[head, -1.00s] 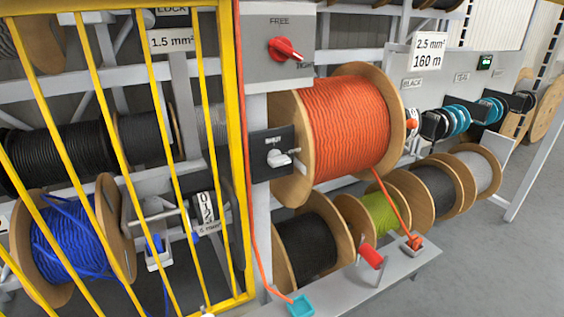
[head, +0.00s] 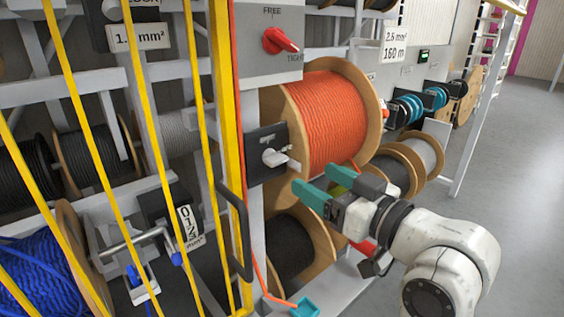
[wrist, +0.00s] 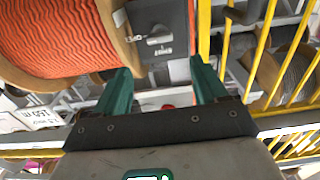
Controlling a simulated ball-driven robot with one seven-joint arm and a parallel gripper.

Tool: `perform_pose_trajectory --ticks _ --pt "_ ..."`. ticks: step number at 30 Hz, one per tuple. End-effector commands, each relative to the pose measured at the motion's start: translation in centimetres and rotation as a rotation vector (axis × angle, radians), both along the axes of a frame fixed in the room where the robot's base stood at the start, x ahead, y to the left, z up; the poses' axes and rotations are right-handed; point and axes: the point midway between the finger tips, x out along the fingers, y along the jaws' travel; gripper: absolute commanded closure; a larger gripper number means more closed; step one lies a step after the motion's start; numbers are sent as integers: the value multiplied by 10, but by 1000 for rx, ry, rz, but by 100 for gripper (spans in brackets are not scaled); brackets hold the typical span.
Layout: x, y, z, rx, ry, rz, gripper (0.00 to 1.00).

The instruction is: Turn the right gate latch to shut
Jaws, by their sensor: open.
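The latch is a white lever (head: 276,157) on a dark plate (head: 262,140), fixed to the grey post at the right edge of the yellow gate (head: 223,110). The lever points right and slightly down. It also shows in the wrist view (wrist: 159,40), with the scene upside down and a small white label beside it, too small to read surely. My gripper (head: 322,184) has teal fingers, is open and empty, and is below and right of the lever, apart from it. In the wrist view the fingers (wrist: 160,75) stand either side of the plate's lower edge.
The large orange cable reel (head: 332,115) is close right of the latch. A red FREE/TIGHT knob (head: 279,41) is above it. A black gate handle (head: 237,235) is below left. A black reel (head: 290,250) sits beneath. Open floor lies right.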

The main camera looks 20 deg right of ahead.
Motion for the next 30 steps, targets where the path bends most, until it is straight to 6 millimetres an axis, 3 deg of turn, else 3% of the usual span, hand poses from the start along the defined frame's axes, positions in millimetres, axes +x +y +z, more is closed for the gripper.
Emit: perform_pose_trajectory --ticks 16,21,30 --pt "83 27 0 0 6 0 28" --pt "95 31 -1 0 7 0 28" --pt "97 32 -2 -1 6 -1 28"
